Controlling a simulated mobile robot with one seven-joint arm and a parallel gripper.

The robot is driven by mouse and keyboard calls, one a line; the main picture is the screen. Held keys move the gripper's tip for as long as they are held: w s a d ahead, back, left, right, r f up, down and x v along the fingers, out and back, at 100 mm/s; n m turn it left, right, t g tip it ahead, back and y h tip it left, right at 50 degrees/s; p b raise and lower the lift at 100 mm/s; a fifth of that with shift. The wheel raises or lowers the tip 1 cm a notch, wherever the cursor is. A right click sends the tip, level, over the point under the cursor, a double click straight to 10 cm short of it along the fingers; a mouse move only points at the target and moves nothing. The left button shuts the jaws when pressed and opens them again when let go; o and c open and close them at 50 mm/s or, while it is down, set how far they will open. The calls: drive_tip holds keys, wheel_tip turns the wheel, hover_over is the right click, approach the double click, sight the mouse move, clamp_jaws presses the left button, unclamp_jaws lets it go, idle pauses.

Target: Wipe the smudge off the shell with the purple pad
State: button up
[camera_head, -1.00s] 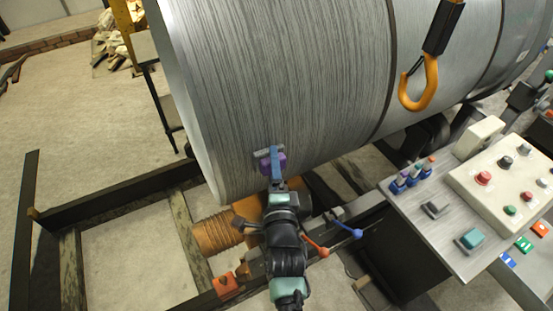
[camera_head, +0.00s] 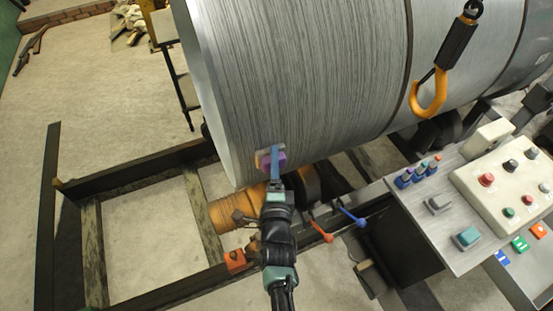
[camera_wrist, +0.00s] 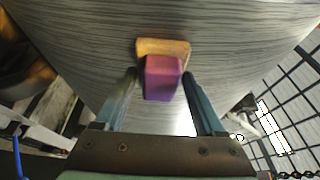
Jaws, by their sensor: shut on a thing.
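The shell (camera_head: 310,75) is a large grey cylinder with streaked metal, filling the top of the head view; its curved surface (camera_wrist: 75,50) fills the top of the wrist view. My gripper (camera_head: 271,165) is at the shell's lower side near its left rim. In the wrist view my gripper (camera_wrist: 160,80) is shut on the purple pad (camera_wrist: 163,78), a purple block with a tan-orange front layer. That front layer is at the shell's surface and appears to touch it. The pad (camera_head: 277,161) also shows in the head view. I cannot make out a smudge; the pad and fingers may hide it.
An orange hook (camera_head: 428,95) hangs in front of the shell at right. A control panel (camera_head: 500,180) with buttons stands at the right. Red and blue levers (camera_head: 350,217) and an orange ribbed cylinder (camera_head: 235,209) are close to my arm. A dark frame (camera_head: 130,172) lies left.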

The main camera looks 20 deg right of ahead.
drive_tip(key=shift+s, duration=0.1)
drive_tip(key=shift+s+d+b, duration=0.2)
drive_tip(key=shift+s+b, duration=0.1)
drive_tip(key=shift+s, duration=2.65)
drive_tip(key=s, duration=0.3)
drive_tip(key=shift+b, duration=0.3)
